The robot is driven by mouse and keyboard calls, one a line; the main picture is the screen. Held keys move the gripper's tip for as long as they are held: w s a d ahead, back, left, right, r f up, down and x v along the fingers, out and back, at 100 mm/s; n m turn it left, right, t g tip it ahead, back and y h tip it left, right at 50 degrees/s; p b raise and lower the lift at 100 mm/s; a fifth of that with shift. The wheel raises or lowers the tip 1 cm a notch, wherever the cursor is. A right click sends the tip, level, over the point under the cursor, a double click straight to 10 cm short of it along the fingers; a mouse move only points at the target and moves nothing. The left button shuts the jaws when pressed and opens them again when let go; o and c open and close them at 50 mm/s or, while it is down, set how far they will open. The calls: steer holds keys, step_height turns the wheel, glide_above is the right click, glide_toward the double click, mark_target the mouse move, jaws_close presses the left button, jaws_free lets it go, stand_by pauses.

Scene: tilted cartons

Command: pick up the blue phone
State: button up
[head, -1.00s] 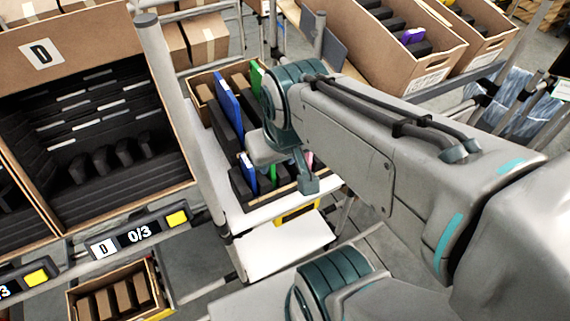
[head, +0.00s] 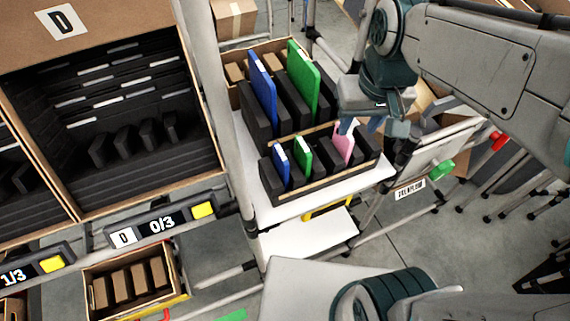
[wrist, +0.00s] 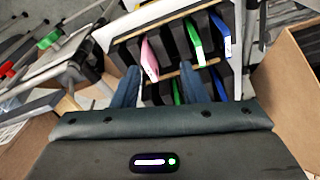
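The small blue phone (head: 281,165) stands on edge in the front row of a black slotted holder, at its left end. It also shows in the wrist view (wrist: 222,36), at the upper right. A green phone (head: 303,153) and a pink phone (head: 343,146) stand in the same row to its right. A larger blue device (head: 262,88) and a larger green device (head: 303,75) stand in the row behind. My gripper (wrist: 158,66) is open, its fingers apart with nothing gripped. In the head view my gripper (head: 361,125) hangs above the holder's right side, right of the blue phone.
The holder rests on a white shelf (head: 260,214) beside a grey upright post (head: 215,100). A tilted carton (head: 95,38) marked D stands left, with a display (head: 155,225) reading 0/3. A small box of brown cartons (head: 128,290) sits lower left.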

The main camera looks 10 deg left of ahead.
mark_target(281, 152)
steer(key=w+a+f+n+g+b, duration=0.1)
steer(key=a+f+n, duration=0.1)
steer(key=a, duration=0.5)
steer(key=w+a+f+n+g+b, duration=0.1)
steer(key=w+a+f+b, duration=0.1)
steer(key=a, duration=0.5)
steer(key=shift+n+h, duration=0.3)
steer(key=shift+h, duration=0.1)
steer(key=f, duration=0.8)
steer(key=shift+s+a+p, duration=0.15)
steer(key=shift+a+p, duration=0.1)
steer(key=shift+p, duration=0.05)
steer(key=shift+s+f+p, duration=0.15)
steer(key=shift+f+p, duration=0.1)
steer(key=shift+f, duration=1.1)
steer(key=shift+s+f+p, duration=0.1)
steer(key=shift+f+p, duration=0.1)
steer(key=shift+f, duration=1.1)
jaws_close()
